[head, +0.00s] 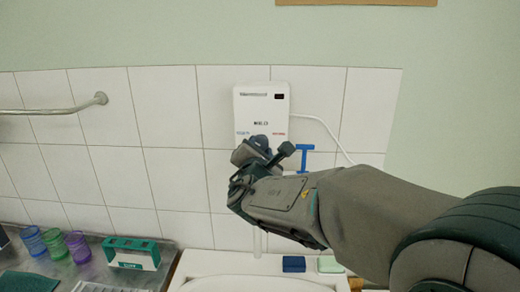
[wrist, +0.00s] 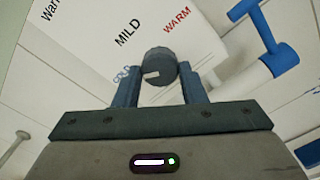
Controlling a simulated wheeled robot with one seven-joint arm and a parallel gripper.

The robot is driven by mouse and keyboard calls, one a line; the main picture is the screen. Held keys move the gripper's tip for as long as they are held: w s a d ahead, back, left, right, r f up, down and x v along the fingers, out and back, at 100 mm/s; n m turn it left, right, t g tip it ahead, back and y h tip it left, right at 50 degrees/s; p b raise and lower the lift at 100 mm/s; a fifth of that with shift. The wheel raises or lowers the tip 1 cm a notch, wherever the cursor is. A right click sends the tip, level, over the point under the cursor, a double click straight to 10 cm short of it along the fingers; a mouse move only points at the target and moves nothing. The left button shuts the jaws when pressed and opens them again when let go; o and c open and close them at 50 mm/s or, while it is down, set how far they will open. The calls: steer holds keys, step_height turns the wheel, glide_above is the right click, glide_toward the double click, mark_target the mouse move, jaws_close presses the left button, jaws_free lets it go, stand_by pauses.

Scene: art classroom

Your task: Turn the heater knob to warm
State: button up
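The heater (head: 261,110) is a white box on the tiled wall, with a dark grey round knob at its lower part. In the wrist view the knob (wrist: 160,64) sits between the two fingers of my gripper (wrist: 160,80), which appear shut on its sides. The knob's white mark points left, toward the partly hidden COLD label (wrist: 122,75). The MILD label (wrist: 127,33) is above it and the WARM label (wrist: 177,20) is to the upper right. In the head view my gripper (head: 262,146) hides most of the knob.
A blue tap-like fitting (head: 304,153) is just right of the heater, close to my gripper; it also shows in the wrist view (wrist: 265,45). A white cable (head: 325,130) runs right. Below are a white basin (head: 215,262), cups (head: 55,245) and a green box (head: 132,254).

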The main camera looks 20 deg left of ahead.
steer(key=shift+f+m+b, duration=0.2)
steer(key=shift+m+b, duration=0.1)
steer(key=shift+b, duration=0.8)
steer(key=m+b, duration=0.1)
steer(key=b, duration=0.1)
steer(key=shift+f+b, duration=0.15)
steer(key=shift+b, duration=0.2)
steer(key=m+b, duration=0.2)
steer(key=b, duration=0.2)
steer(key=m+b, duration=0.4)
steer(key=b, duration=0.3)
steer(key=shift+b, duration=0.35)
steer(key=m+b, duration=0.3)
steer(key=b, duration=0.2)
steer(key=shift+m, duration=0.3)
steer(key=m+b, duration=0.6)
steer(key=b, duration=0.1)
steer(key=m+b, duration=0.1)
steer(key=m, duration=0.1)
steer(key=m+b, duration=0.1)
steer(key=shift+r+m, duration=0.2)
steer(key=shift+m, duration=0.2)
steer(key=shift+r+m+b, duration=0.1)
steer(key=shift+m+b, duration=0.9)
steer(key=shift+m, duration=0.4)
